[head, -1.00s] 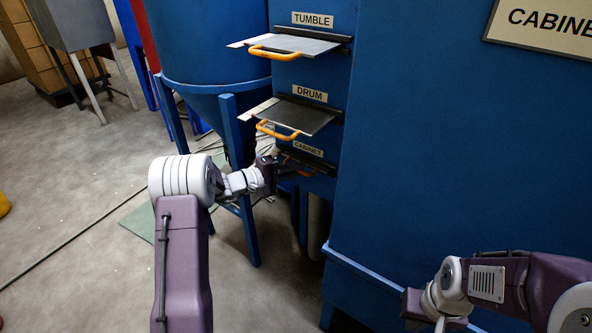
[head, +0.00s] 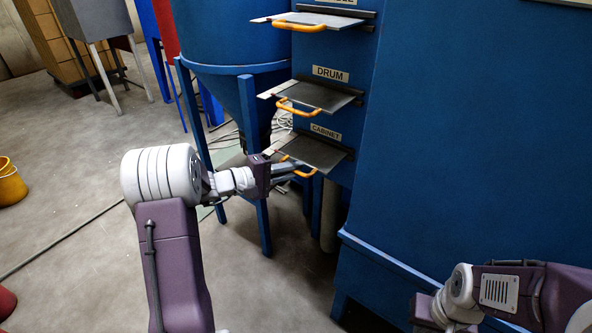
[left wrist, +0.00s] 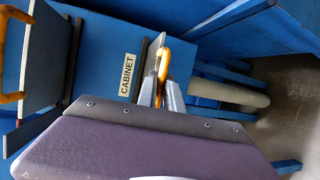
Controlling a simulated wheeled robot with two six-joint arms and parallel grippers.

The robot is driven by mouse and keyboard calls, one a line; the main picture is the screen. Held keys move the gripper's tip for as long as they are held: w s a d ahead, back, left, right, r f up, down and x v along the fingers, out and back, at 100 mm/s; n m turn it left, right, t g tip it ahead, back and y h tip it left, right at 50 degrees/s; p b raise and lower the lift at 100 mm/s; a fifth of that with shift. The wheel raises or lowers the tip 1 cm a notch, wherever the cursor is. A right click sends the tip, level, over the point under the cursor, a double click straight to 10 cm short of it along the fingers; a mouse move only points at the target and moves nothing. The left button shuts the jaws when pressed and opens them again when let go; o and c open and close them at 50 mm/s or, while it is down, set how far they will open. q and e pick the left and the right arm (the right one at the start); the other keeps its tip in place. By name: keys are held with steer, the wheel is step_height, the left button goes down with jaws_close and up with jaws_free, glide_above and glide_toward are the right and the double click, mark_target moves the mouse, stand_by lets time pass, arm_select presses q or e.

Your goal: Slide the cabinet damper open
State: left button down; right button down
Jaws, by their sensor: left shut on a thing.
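The cabinet damper (head: 315,152) is a flat grey plate that sticks out of its slot under the CABINET label (head: 325,133) in the head view. Its orange handle (head: 304,171) is at the front edge. My left gripper (head: 294,171) is shut on this handle. In the left wrist view the fingers (left wrist: 161,95) close around the orange handle (left wrist: 163,67), beside the CABINET label (left wrist: 127,75), and the plate shows edge-on. My right gripper (head: 426,312) shows only its body at the lower right; its fingers are hidden.
The drum damper (head: 318,95) and the tumble damper (head: 325,20) stick out above with orange handles. The blue cabinet (head: 470,130) fills the right. A blue leg (head: 254,165) stands behind my left gripper. The open floor (head: 70,170) lies left.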

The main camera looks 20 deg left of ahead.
arm_select(q)
steer(key=shift+s+f, duration=0.15)
steer(key=c, duration=1.6)
jaws_free()
steer(key=shift+c, duration=0.2)
steer(key=shift+o, duration=0.8)
steer(key=shift+s+a, duration=0.1)
steer(key=p+v, duration=0.2)
steer(key=v, duration=0.7)
